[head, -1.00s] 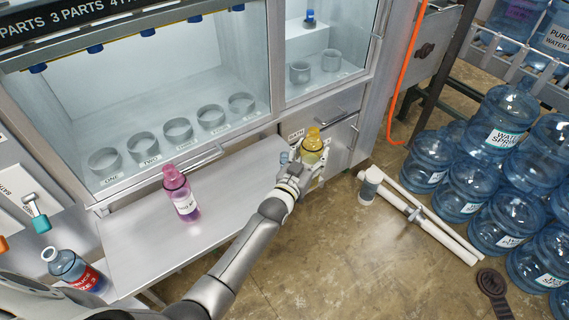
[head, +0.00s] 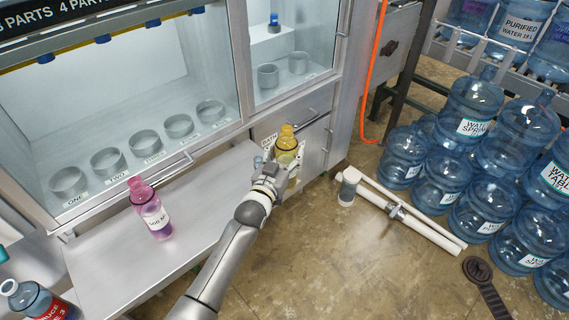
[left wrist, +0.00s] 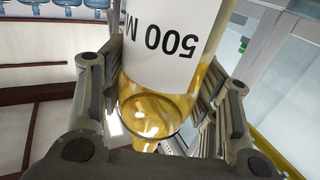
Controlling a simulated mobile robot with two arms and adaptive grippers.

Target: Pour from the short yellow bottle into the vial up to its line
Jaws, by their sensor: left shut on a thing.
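My left gripper (head: 274,175) is shut on the short yellow bottle (head: 287,145), beside the right end of the steel bench. The bottle looks roughly upright in the head view. In the left wrist view the bottle (left wrist: 160,85) sits between the two fingers, with yellow liquid inside and an upside-down "500 M" label. A small pale-blue item shows just left of the gripper, too small to identify. A small blue-topped item (head: 274,22) stands on a white block in the right cabinet; I cannot tell whether it is the vial. My right gripper is not in view.
A pink bottle (head: 150,210) stands on the steel bench (head: 120,265). A red-labelled bottle (head: 38,300) is at lower left. Empty ring holders (head: 108,160) line the cabinet floor. Large blue water jugs (head: 468,120) and white pipes (head: 410,220) occupy the right side.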

